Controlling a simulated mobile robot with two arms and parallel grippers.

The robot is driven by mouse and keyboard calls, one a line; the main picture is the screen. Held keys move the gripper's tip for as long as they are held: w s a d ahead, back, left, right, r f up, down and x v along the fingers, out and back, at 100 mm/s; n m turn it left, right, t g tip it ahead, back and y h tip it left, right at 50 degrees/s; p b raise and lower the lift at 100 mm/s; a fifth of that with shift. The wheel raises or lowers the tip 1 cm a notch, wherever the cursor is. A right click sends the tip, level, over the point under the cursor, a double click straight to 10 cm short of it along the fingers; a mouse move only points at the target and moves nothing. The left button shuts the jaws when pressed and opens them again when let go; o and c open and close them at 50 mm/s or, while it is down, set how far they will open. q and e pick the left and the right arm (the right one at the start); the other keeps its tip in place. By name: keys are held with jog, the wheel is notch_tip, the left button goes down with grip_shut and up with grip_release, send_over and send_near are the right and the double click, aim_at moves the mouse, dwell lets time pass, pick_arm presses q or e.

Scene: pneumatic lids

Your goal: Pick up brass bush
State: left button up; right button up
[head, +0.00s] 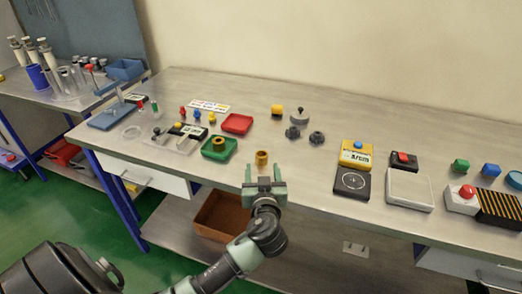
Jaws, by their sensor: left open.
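A small brass bush (262,157) stands on the grey workbench (330,150) near its front edge. Another brass ring-shaped part (218,143) lies in a green tray (218,153) to its left. My left gripper (263,172) is open, with its two fingers pointing toward the brass bush. The bush appears just beyond the fingertips, and nothing shows between the fingers. I cannot tell the exact height of the gripper over the bench. My right gripper is not in view.
A red tray (237,123) and dark knobbed parts (316,138) lie behind the bush. A yellow-and-black device (355,155) and a white scale-like plate (409,189) stand to the right. Bare bench lies right of the bush. A brown bin (222,216) sits on the lower shelf.

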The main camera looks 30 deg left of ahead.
aim_at(262, 160)
pick_arm(q)
jog(key=shift+w+a, duration=0.3)
jog(key=shift+w, duration=0.15)
jog(key=shift+w+a+r+p, duration=0.15)
jog(key=shift+w+a+p, duration=0.2)
jog(key=shift+w+p, duration=0.1)
jog(key=x, duration=0.2)
jog(key=p+x, duration=0.1)
jog(key=x, duration=0.1)
jog(key=shift+w+a+f, duration=0.15)
jog(key=shift+w+f, duration=0.1)
jog(key=shift+w+a+f, duration=0.1)
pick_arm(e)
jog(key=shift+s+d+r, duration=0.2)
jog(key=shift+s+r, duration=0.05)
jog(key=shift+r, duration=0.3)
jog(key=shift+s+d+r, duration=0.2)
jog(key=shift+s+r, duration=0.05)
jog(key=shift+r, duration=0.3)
pick_arm(q)
grip_shut()
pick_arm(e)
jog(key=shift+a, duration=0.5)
